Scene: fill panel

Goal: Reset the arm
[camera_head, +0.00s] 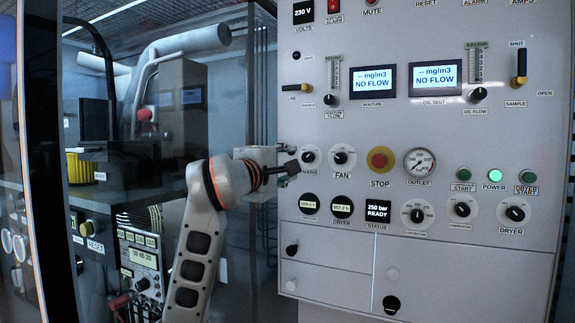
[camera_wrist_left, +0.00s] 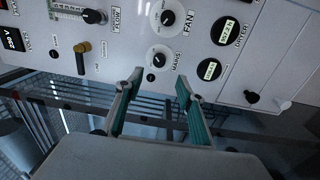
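My left arm (camera_head: 194,262) comes up from the lower left of the head view. Its gripper (camera_head: 286,166) is at the left edge of the fill panel (camera_head: 360,125), beside the small black knob (camera_head: 308,157) left of FAN. In the left wrist view the gripper (camera_wrist_left: 158,80) is open, with its two green-padded fingers apart and nothing held between them. The knob (camera_wrist_left: 159,59) lies just beyond the fingertips in that view. I cannot tell whether a fingertip touches the panel. My right gripper is in neither view.
Drawers with black knobs are below. Machinery with a yellow part (camera_head: 80,168) stands on the left.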

